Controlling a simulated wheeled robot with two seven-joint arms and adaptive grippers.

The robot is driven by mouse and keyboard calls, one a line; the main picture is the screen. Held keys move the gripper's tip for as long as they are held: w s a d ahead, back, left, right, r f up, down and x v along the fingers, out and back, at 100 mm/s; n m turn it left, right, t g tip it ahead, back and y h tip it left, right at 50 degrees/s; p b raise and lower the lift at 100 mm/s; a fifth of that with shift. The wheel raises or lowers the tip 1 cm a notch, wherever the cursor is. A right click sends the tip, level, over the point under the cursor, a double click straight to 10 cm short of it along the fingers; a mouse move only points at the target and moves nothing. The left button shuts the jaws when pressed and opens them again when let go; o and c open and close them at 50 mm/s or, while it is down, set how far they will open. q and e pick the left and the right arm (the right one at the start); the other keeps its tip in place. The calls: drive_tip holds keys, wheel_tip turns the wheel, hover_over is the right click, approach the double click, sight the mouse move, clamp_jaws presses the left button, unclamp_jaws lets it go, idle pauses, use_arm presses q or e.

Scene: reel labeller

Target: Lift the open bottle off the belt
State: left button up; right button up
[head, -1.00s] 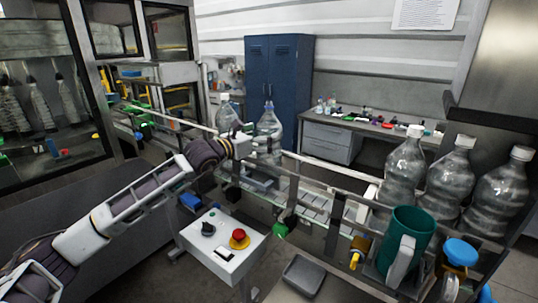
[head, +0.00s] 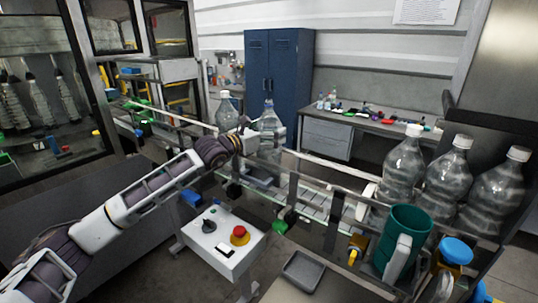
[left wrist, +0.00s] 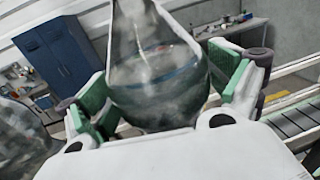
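A clear bottle (head: 268,119) stands upright at the far part of the belt (head: 312,200). No clear white cap shows on its narrow top, though it is small in the head view. My left gripper (head: 254,136) is at its left side, at body height. In the left wrist view the bottle (left wrist: 158,85) fills the space between the green-padded fingers of my left gripper (left wrist: 160,88). The fingers are spread wide on both sides of it, very close to its wall; firm contact cannot be made out. My right gripper is out of view.
A white-capped bottle (head: 226,110) stands just left of the open one. Rails (head: 335,178) run along the belt. A control box (head: 222,243) stands in front.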

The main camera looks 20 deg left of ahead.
use_arm(q)
drive_tip(key=c, duration=1.7)
drive_tip(key=shift+r, duration=0.35)
drive_tip(key=shift+r, duration=0.1)
